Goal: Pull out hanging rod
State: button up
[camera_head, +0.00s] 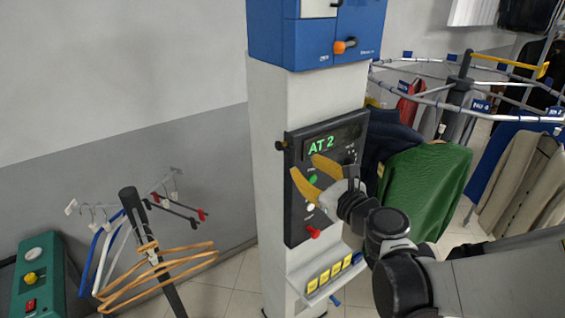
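My gripper (304,165) has two yellow fingers, spread apart with nothing visible between them. It is in front of the dark control panel (297,222), which shows "AT 2" in green; I cannot tell whether the fingers touch it. No part is clearly marked as the hanging rod. A short orange-ended piece (345,45) sticks out from the blue housing (312,38) above the panel, apart from my gripper. A yellow bar (510,66) lies on the garment rail at the upper right, also well away from it. I cannot tell which is the rod.
A dark stand (150,250) holds several hangers at the left. A green box (40,275) with buttons is at the lower left. A green garment (428,190) hangs right of the white column (265,130). Yellow tags (330,275) sit on a tray below the panel.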

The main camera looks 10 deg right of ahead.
aim_at(294, 152)
jog(key=w+m, duration=0.1)
jog(key=w, duration=0.3)
jog(key=w+a+f+m, duration=0.1)
jog(key=w, duration=0.2)
jog(key=w+a+f+m+t, duration=0.1)
jog(key=w+m, duration=0.1)
jog(key=w, duration=0.2)
jog(key=shift+w+h, duration=0.3)
jog(key=shift+w, duration=0.05)
grip_shut()
